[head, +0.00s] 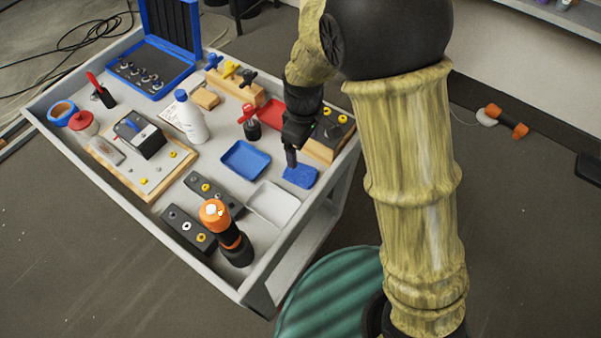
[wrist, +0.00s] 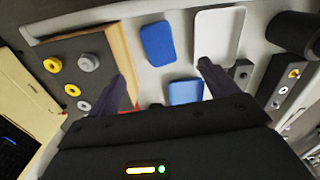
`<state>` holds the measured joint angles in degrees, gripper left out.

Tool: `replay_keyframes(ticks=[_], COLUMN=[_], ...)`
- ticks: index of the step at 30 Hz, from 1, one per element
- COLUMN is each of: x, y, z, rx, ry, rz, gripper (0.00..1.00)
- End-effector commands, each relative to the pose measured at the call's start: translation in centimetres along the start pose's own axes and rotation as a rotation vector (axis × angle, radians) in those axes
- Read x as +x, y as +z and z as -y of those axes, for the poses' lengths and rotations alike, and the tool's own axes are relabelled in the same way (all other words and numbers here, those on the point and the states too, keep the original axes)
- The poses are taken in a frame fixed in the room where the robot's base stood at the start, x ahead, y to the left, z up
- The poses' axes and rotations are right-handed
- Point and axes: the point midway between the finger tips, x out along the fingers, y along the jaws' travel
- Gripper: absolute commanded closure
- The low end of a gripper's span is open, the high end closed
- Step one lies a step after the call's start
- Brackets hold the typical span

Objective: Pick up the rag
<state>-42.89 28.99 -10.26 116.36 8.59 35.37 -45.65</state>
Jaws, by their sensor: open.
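The rag is a flat blue cloth (head: 300,176) on the grey workbench cart, near its right edge. In the wrist view the rag (wrist: 158,43) lies beyond my fingertips, toward the top of the picture. My gripper (head: 291,160) points down close to the rag's upper left side in the head view. In the wrist view my gripper (wrist: 163,76) has its two dark fingers spread apart with nothing between them. I cannot tell the exact height of the fingertips above the cart.
A blue tray (head: 245,160) and a white tray (head: 273,199) lie left of and below the rag. A wooden block with fittings (head: 318,150) stands close behind it. An orange and black flashlight (head: 228,233) stands near the front. The cart's raised rim (head: 345,162) runs along the right.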

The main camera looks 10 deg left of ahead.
Motion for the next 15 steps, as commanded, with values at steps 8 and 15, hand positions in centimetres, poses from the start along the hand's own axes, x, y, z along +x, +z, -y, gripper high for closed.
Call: replay_keyframes(ticks=[8, 15], x=[5.1, 8.1], y=[0.1, 0.0], z=[0.0, 0.0], rx=[0.0, 0.001], ry=[-0.002, -0.001], rz=[0.004, 0.002], gripper=[0.15, 0.15])
